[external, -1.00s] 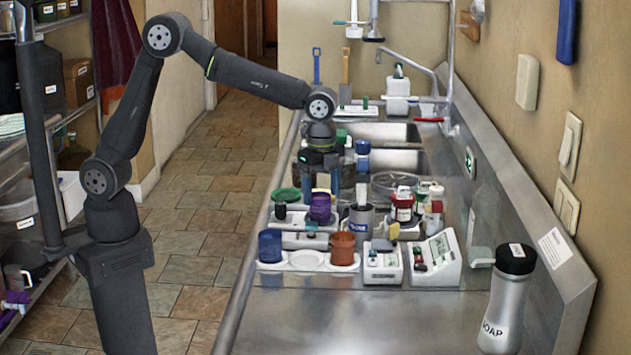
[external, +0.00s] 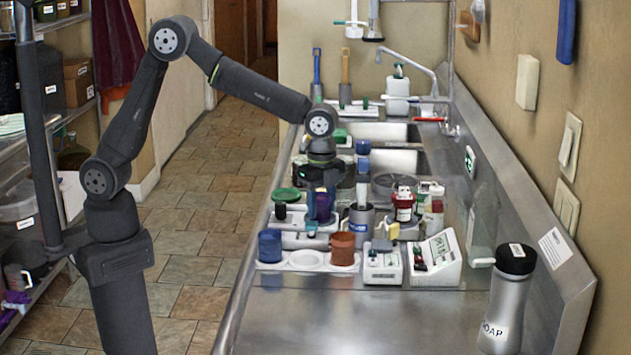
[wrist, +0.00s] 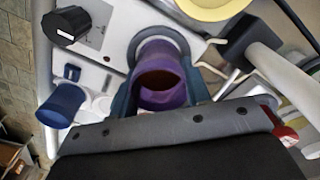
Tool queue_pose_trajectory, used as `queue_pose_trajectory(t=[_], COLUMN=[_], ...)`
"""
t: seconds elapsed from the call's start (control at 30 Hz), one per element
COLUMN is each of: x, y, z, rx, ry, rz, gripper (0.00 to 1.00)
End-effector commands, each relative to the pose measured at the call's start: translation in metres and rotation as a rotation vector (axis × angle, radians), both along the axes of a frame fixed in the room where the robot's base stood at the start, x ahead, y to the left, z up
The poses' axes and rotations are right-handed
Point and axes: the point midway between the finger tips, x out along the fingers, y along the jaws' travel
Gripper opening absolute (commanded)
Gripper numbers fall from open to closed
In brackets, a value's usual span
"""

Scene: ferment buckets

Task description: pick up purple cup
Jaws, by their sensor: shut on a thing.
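The purple cup (external: 322,207) stands upright on a light device on the counter, behind the white tray. In the wrist view the purple cup (wrist: 163,80) sits between the two fingers, its open mouth facing the camera. My gripper (external: 321,205) points down over the cup with its fingers on either side. In the wrist view my gripper (wrist: 165,95) is shut on the cup's sides. The cup's lower part is partly hidden by the fingers. I cannot tell whether its base is clear of the device.
A blue cup (external: 270,246) and a brown cup (external: 342,249) sit on the white tray (external: 307,260) in front. The front counter (external: 320,320) is clear.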

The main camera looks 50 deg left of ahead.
Motion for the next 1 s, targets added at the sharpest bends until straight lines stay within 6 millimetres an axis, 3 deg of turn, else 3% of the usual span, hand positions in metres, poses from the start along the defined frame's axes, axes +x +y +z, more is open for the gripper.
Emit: queue_pose_trajectory(t=[0.23, 0.43, 0.8, 1.0], x=[0.000, 0.000, -0.085, -0.107], y=[-0.001, -0.001, -0.016, -0.019], z=[0.013, 0.045, 0.092, 0.106], rx=[-0.002, -0.004, -0.001, 0.000], ry=[-0.002, -0.003, -0.001, 0.000], rz=[0.000, 0.000, -0.005, 0.004], gripper=[0.16, 0.16, 0.16, 0.16])
